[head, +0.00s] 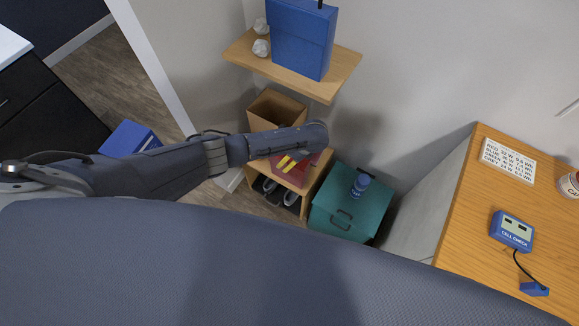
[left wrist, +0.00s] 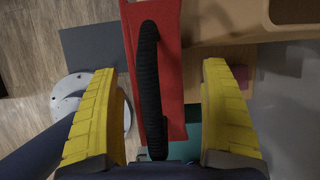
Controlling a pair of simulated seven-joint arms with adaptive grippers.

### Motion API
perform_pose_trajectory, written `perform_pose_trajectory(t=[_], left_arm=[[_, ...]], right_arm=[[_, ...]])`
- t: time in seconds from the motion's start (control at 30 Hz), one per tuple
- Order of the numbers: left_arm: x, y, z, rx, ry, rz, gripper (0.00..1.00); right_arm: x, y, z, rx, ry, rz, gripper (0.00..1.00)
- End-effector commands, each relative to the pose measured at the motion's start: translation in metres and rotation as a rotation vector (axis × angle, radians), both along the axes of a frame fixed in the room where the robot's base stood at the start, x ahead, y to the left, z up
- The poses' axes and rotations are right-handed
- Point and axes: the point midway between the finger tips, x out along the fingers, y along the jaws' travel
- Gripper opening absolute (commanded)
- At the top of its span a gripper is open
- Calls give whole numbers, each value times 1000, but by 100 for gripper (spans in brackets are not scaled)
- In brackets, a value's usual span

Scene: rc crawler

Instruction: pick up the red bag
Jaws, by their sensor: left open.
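The red bag (head: 292,178) sits on a small wooden stand (head: 309,189) in the head view, partly hidden by my left arm. In the left wrist view the red bag (left wrist: 172,75) lies below the gripper, with its black ribbed handle (left wrist: 149,85) standing up lengthwise. My left gripper (head: 287,163) is over the bag, its yellow fingers pointing down. In the left wrist view the left gripper (left wrist: 160,70) is open, one finger on each side of the handle, with gaps on both sides. My right gripper is not in view.
A teal case (head: 335,218) with a blue object (head: 361,184) on it stands right of the stand. Shoes (head: 281,193) lie under the bag. A cardboard box (head: 272,108) is behind, and a wooden shelf (head: 245,58) holds a blue box (head: 303,38) above.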

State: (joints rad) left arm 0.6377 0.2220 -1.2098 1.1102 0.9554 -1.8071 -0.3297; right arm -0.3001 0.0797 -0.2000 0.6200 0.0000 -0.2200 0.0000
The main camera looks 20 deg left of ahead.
Motion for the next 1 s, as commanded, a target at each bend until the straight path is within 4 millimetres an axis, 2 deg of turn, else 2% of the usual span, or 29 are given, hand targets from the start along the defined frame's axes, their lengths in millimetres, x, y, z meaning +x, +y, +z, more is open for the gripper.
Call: perform_pose_trajectory(t=[0.27, 0.9, 1.0], left_arm=[[0, 0, -1, 0, 0, 0, 79], [0, 0, -1, 0, 0, 0, 5], [0, 0, -1, 0, 0, 0, 4]], right_arm=[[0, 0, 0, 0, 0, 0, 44], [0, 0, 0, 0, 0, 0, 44], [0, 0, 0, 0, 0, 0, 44]])
